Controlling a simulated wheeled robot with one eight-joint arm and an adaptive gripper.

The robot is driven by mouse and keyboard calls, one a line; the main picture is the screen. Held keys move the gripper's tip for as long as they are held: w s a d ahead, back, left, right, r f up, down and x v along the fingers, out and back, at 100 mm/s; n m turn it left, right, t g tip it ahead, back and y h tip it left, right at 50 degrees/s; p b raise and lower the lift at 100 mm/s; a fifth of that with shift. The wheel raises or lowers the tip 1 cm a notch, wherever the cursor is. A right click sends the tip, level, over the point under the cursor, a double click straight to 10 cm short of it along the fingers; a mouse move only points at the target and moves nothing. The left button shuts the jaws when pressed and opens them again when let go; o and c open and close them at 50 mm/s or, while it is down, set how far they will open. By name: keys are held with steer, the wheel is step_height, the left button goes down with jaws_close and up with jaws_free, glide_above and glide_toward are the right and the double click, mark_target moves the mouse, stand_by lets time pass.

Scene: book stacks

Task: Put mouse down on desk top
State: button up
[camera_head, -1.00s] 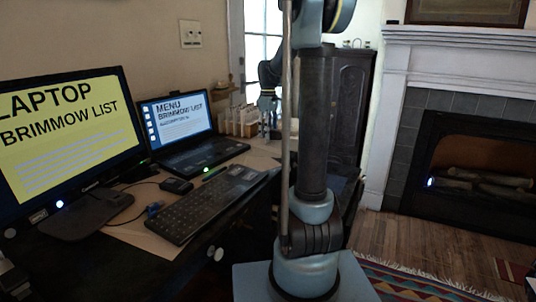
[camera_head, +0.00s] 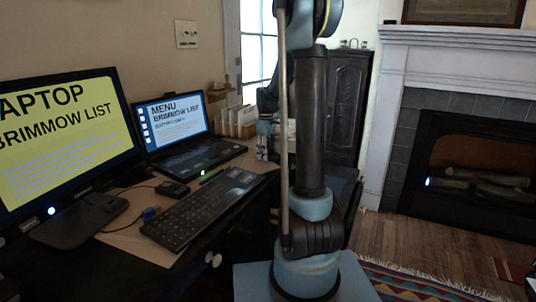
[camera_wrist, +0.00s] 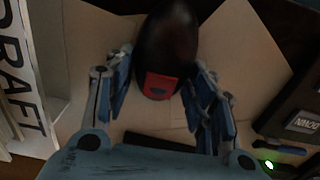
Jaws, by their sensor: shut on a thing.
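The mouse (camera_wrist: 168,50), dark and rounded with a red patch at its near end, sits between the fingers of my gripper (camera_wrist: 163,78) in the wrist view. My gripper is shut on it. The desk top (camera_wrist: 245,45), covered with pale brown sheets, lies beneath. In the head view my gripper (camera_head: 263,148) is low at the desk's far right, beside the laptop (camera_head: 190,145). The mouse cannot be made out there, and I cannot tell whether it touches the desk. The desk top shows in the head view around the keyboard (camera_head: 205,205).
A monitor (camera_head: 65,135) stands at the left. A small dark object (camera_head: 172,188) and a green pen (camera_head: 211,176) lie between laptop and keyboard. Upright pale files (camera_head: 235,121) stand behind my gripper. Bare desk shows right of the laptop.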

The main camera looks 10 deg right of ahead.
steer(key=shift+f, duration=0.15)
steer(key=o, duration=1.1)
step_height(320, 180, up, 12)
steer(key=s+d+f+m+t, duration=0.15)
steer(key=s+m, duration=0.35)
steer(key=s, duration=1.5)
steer(key=s+d+f+m, duration=0.1)
steer(key=s+f+m, duration=0.4)
steer(key=s+f, duration=0.8)
steer(key=s, duration=0.3)
steer(key=shift+f+m+t, duration=0.2)
steer(key=shift+m+t, duration=0.1)
steer(key=shift+t, duration=0.05)
